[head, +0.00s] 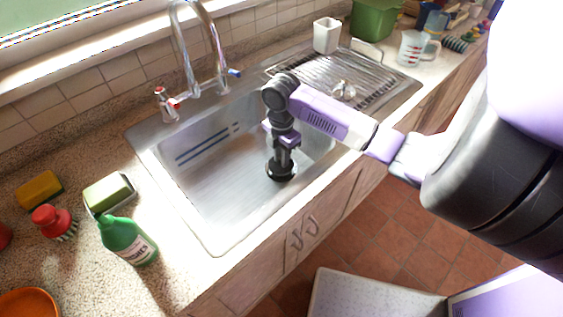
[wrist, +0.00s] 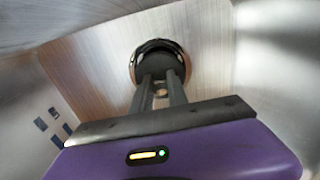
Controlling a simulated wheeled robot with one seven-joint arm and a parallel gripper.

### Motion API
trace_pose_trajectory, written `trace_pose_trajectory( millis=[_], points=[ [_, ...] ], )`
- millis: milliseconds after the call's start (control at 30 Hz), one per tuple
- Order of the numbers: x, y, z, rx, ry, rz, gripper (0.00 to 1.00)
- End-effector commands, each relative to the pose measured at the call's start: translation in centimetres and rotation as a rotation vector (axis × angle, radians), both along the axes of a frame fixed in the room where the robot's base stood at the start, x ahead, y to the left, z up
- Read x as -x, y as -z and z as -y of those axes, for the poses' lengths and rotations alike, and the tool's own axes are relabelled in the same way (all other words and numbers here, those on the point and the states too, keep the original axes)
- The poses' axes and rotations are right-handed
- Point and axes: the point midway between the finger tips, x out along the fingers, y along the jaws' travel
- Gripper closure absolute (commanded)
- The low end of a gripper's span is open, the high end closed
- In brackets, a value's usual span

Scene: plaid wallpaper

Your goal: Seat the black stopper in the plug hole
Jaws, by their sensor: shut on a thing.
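The black stopper (head: 281,173) is a dark round disc low in the metal sink (head: 218,190), toward the basin's right side. My gripper (head: 283,158) reaches down into the basin and is shut on the stopper's top. In the wrist view the two fingers (wrist: 161,82) meet over the middle of the round black stopper (wrist: 157,49). Small bright glints show around its edge. The plug hole is not clearly visible. It is hidden under the stopper or by the gripper, and I cannot tell whether the stopper is in it.
A chrome tap (head: 190,60) stands behind the basin. A ribbed drainer (head: 350,80) with a small metal item lies right of it. A green bottle (head: 127,240), soap dish (head: 109,192), red brush (head: 53,221) and sponge (head: 39,189) sit on the left counter. The left basin floor is clear.

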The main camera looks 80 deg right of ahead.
Motion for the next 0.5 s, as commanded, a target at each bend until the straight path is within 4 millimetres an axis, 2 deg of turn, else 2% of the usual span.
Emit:
trace_pose_trajectory(
  millis=[100, 200, 500],
  points=[
    [0.0, 1.9, -0.1, -0.003, 0.003, -0.001, 1.0],
    [0.0, 2.8, 0.0, -0.001, 0.002, 0.0, 1.0],
    [0.0, 3.0, 0.0, -0.001, 0.001, 0.001, 1.0]
  ],
)
